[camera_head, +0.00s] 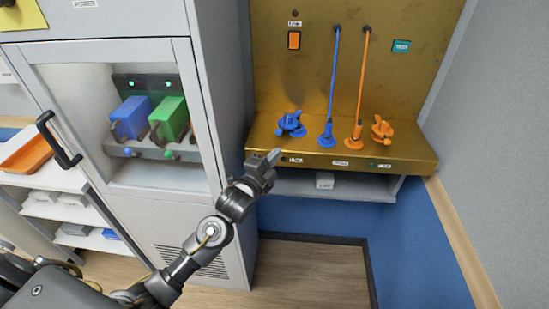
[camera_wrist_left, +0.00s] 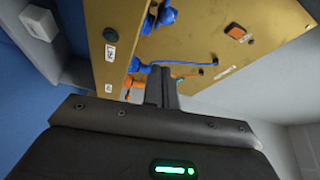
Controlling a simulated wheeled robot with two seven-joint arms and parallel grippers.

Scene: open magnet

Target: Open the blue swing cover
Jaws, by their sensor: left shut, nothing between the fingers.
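The blue swing cover (camera_head: 291,124) sits at the left end of the gold panel's ledge; its exact position, open or closed, is too small to tell. In the left wrist view a blue part that looks like this cover (camera_wrist_left: 166,16) shows at the top edge, partly cut off. My left gripper (camera_head: 273,158) is shut and empty, in front of the ledge's left front edge and below the cover, apart from it. Its closed fingers (camera_wrist_left: 161,88) also show in the left wrist view. My right gripper is not in view.
A blue plug (camera_head: 326,135) and an orange plug (camera_head: 354,132) with upright cords stand right of the cover, then an orange cover (camera_head: 381,130). The gold ledge (camera_head: 400,155) juts out. A grey cabinet (camera_head: 110,52) with a black handle stands left.

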